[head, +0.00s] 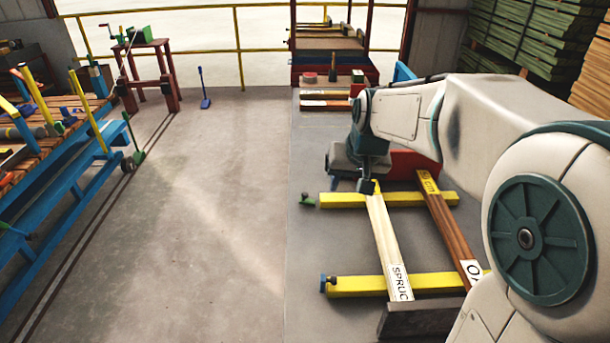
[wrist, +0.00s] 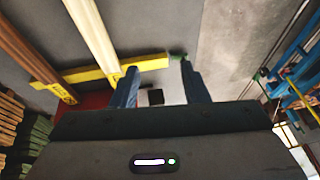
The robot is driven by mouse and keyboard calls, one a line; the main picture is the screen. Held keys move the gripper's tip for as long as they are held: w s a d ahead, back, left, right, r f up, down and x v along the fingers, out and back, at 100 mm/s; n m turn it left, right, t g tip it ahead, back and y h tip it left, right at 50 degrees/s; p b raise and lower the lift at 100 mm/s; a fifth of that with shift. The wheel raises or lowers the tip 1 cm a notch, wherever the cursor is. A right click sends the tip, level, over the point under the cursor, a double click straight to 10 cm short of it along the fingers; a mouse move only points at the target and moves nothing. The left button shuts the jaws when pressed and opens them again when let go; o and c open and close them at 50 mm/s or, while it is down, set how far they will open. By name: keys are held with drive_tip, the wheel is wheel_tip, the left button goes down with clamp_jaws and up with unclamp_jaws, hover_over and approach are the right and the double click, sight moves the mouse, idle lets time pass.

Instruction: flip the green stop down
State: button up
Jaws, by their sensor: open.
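A small green piece (head: 307,199) sits at the left end of the far yellow beam (head: 345,199). It also shows in the wrist view (wrist: 178,57), just beyond my fingertips; whether it stands up or lies flat is too small to tell. A pale board marked SPRUC (head: 388,245) lies across both yellow beams. My gripper (head: 367,186) points down above the far beam, near the pale board's far end and right of the green piece. In the wrist view my gripper's two blue fingers (wrist: 159,67) are apart with nothing between them.
A brown board (head: 448,225) lies right of the pale one. The near yellow beam (head: 355,286) has a blue piece (head: 329,284) at its left end. A red box (head: 412,163) stands behind. Another green piece (head: 133,158) is by the blue rack at left. Floor between is clear.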

drive_tip(key=y+b, duration=0.1)
drive_tip(key=b, duration=0.2)
approach(305, 194)
drive_tip(key=shift+t, duration=0.3)
drive_tip(key=p+x, duration=0.1)
drive_tip(key=x, duration=0.7)
drive_tip(key=shift+s+f, duration=0.1)
drive_tip(key=shift+s, duration=0.1)
drive_tip(key=shift+c, duration=0.3)
clamp_jaws()
